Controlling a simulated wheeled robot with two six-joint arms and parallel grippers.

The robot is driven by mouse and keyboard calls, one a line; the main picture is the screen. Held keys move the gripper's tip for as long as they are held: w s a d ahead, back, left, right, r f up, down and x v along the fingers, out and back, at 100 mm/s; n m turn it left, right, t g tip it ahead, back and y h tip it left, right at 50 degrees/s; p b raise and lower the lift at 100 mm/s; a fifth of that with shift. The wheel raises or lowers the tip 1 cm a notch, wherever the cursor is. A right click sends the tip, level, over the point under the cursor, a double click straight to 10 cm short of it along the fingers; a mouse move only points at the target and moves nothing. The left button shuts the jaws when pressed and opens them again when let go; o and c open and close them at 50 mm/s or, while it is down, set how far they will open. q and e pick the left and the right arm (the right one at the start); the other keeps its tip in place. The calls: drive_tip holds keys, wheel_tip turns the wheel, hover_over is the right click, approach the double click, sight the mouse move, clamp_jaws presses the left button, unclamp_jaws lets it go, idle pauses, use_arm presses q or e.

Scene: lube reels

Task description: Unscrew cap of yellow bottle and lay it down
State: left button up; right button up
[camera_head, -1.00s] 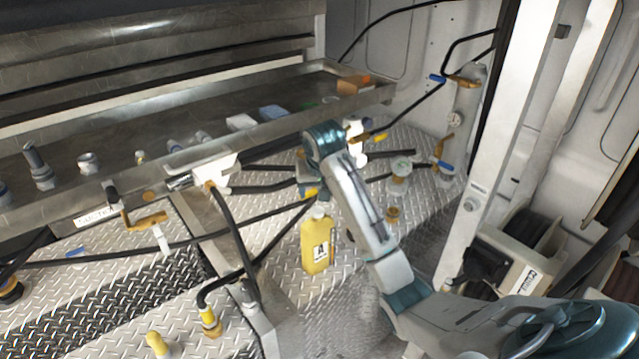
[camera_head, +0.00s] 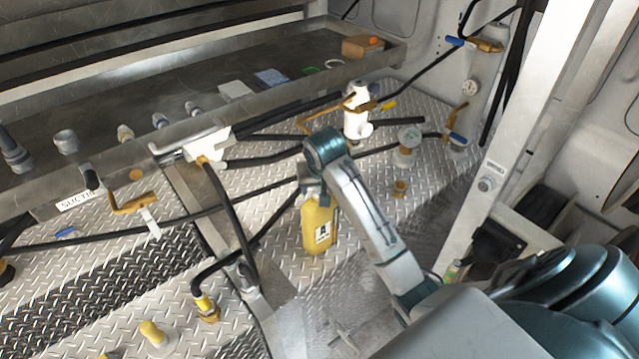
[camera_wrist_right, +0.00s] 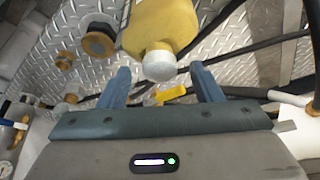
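My right gripper (camera_wrist_right: 162,84) is open, one finger on each side of the cap, with visible gaps between fingers and cap. My left gripper is not in view.
Black hoses (camera_head: 255,158) run behind the bottle. A white valve (camera_head: 357,115) with a brass handle stands behind the right arm. A metal tray (camera_head: 290,105) with small fittings and a brown box (camera_head: 362,46) lies beyond.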

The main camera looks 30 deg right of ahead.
drive_tip(key=c, duration=0.8)
drive_tip(key=n+y, duration=0.1)
drive_tip(key=n, duration=0.1)
drive_tip(key=shift+d+n, duration=0.2)
drive_tip(key=shift+n, duration=0.2)
drive_tip(key=shift+n+y, duration=0.5)
drive_tip(key=shift+n, duration=0.7)
drive_tip(key=shift+d+f+n+y, duration=0.15)
drive_tip(key=shift+n+y, duration=0.25)
drive_tip(key=shift+n, duration=0.7)
drive_tip(key=n+y, duration=0.1)
drive_tip(key=n, duration=0.2)
